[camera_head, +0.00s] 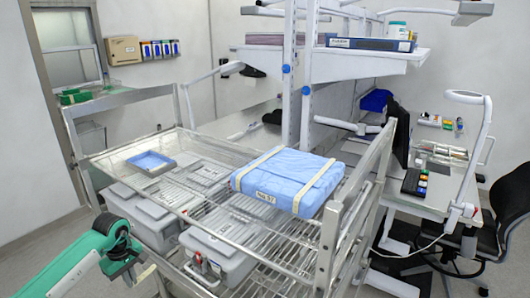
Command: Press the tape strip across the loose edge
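A blue wrapped pack (285,175) lies on the top wire shelf of the metal cart. Two cream tape strips cross its top, one near the left end (257,168) and one near the right end (318,186). Dark lettering shows on its front face. I cannot tell which edge of the wrap is loose. My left gripper (130,270), at the end of a green and white arm, is low at the left, outside the cart's front left corner and well apart from the pack. Its fingers are too small and dark to read. My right gripper is not in view.
A small blue tray (151,163) sits on the shelf's left part. Grey lidded boxes (217,250) stand on the level below. The cart's upright end frames (340,215) rise at left and right. A desk with a lamp (468,98) and a chair (510,225) are at the right.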

